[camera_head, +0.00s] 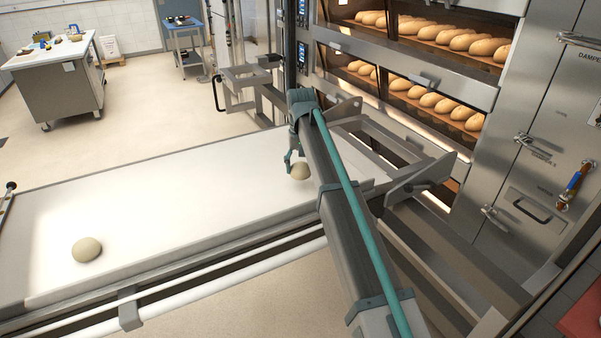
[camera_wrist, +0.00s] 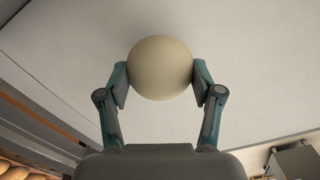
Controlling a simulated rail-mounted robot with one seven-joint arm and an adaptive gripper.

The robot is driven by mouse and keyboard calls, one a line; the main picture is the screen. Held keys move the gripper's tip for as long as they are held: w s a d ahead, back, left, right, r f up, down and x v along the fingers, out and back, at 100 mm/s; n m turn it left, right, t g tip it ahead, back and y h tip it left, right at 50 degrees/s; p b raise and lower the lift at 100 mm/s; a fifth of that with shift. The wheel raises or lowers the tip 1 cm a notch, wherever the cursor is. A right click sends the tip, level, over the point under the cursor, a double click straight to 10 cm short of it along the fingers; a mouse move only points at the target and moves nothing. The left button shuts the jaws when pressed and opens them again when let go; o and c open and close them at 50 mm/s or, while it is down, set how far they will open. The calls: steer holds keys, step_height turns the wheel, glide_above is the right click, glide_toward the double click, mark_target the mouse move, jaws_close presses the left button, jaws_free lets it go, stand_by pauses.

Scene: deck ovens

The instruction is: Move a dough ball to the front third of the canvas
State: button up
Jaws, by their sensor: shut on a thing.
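A pale dough ball (camera_head: 300,172) is between the fingers of my gripper (camera_head: 292,165) at the right part of the white canvas (camera_head: 170,195). In the wrist view the same dough ball (camera_wrist: 160,68) has a finger pad pressed on each side, and my gripper (camera_wrist: 160,85) is shut on it. I cannot tell for sure whether the ball touches the canvas or is just above it. A second dough ball (camera_head: 87,249) lies on the canvas at the near left, away from my gripper. My arm partly covers the canvas's right end.
Deck ovens with loaves (camera_head: 430,101) stand at the back right, beyond the canvas's metal frame (camera_head: 420,180). A steel door with a handle (camera_head: 532,209) is at the right. A worktable (camera_head: 55,75) and a small blue cart (camera_head: 186,45) stand at the back left. The canvas middle is clear.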

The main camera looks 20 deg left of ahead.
mark_target(301, 174)
steer(key=shift+w+f+p, duration=0.2)
steer(key=shift+f+p, duration=0.2)
steer(key=shift+f, duration=1.4)
steer(key=shift+f, duration=0.15)
steer(key=o, duration=1)
steer(key=shift+o, duration=0.2)
step_height(301, 174, up, 12)
steer(key=b, duration=0.3)
steer(key=shift+r, duration=0.2)
